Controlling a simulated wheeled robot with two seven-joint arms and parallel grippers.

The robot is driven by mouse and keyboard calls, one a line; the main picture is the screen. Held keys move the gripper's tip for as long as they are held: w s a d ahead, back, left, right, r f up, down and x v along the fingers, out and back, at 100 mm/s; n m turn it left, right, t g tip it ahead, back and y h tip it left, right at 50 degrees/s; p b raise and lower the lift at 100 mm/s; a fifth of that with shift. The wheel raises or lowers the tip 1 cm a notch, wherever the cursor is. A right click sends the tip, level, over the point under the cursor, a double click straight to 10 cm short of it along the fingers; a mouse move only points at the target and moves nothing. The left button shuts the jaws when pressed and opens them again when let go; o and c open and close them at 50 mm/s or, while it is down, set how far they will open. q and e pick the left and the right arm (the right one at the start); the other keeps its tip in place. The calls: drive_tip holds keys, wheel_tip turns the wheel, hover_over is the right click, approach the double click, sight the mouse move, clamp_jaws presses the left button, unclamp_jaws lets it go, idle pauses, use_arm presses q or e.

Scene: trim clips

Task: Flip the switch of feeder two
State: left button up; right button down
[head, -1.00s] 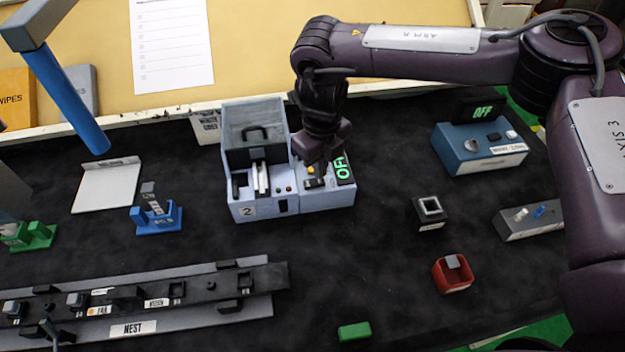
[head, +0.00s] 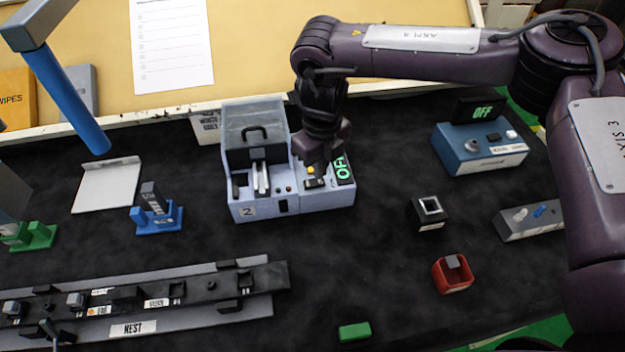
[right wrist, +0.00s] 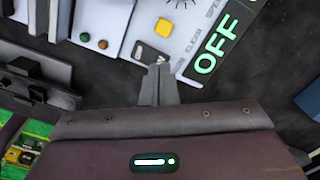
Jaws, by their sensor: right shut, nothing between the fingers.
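Feeder two (head: 262,212) is a pale blue-grey box marked "2", with a clear lid raised at its back. Its right part carries a yellow button (right wrist: 168,27), a small dark switch (right wrist: 149,53) and a display (right wrist: 214,47) reading OFF in green. My right gripper (right wrist: 158,70) is shut and empty, its fingertips at the switch's near edge; I cannot tell whether they touch it. In the head view the right gripper (head: 318,165) hangs over the feeder's right part and partly hides the panel. My left gripper is not clearly in view.
A blue box (head: 480,155) with its own OFF display stands to the right. A black square holder (head: 428,222), a red holder (head: 453,284) and a green block (head: 354,331) lie in front. A long rail (head: 210,310) is at the lower left.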

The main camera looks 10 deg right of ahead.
drive_tip(key=shift+f+b, duration=0.65)
drive_tip(key=shift+f, duration=0.45)
idle(0.6)
drive_tip(key=shift+s+r, duration=0.1)
drive_tip(key=shift+r, duration=0.05)
drive_tip(key=shift+r+p, duration=2.8)
drive_tip(key=shift+r, duration=0.65)
drive_tip(key=shift+f, duration=0.1)
